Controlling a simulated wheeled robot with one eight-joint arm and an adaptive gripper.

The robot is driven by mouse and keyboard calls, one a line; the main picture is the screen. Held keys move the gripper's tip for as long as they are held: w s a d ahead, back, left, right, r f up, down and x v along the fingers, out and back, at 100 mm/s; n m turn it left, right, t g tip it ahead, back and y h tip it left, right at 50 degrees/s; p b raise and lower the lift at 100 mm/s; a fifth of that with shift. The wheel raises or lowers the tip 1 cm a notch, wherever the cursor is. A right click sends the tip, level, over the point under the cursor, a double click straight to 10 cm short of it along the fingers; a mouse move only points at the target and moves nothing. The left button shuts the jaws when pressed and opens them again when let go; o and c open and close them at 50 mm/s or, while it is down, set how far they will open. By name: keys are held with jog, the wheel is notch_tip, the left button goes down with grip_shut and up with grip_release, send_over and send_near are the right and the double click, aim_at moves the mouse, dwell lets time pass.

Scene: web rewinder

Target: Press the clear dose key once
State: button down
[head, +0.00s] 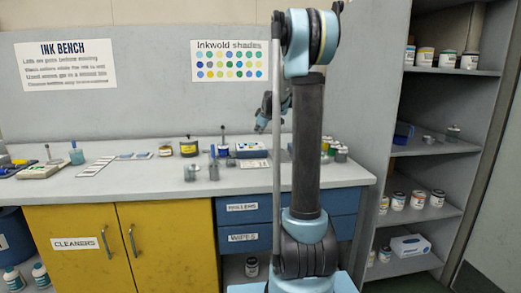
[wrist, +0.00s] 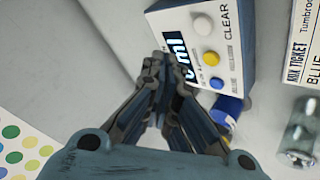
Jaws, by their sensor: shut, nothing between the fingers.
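The dose unit (wrist: 178,13) is a white box with a dark display reading what looks like "0 ml", at the top of the wrist view. A white round key (wrist: 203,25) sits beside the word CLEAR. A yellow key (wrist: 207,57) and a blue key (wrist: 217,83) follow below it. My gripper (wrist: 160,68) is shut and empty, its fingertips overlapping the display edge in the picture, left of the keys. Contact cannot be told. In the head view my gripper (head: 262,122) is above the bench, partly behind my arm.
An ink ticket (wrist: 302,45) and a metal-capped clear jar (wrist: 300,132) lie right of the unit. A blue-labelled container (wrist: 228,108) is close to its lower end. A colour-dot card (wrist: 22,150) is at lower left. The bench (head: 130,188) holds several jars and tools.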

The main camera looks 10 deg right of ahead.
jog(key=shift+f, duration=2.25)
jog(key=shift+s+f, duration=0.1)
jog(key=shift+f, duration=0.6)
dwell(0.5)
jog(key=shift+r, duration=0.8)
jog(key=shift+r, duration=2.5)
jog(key=shift+s, duration=0.1)
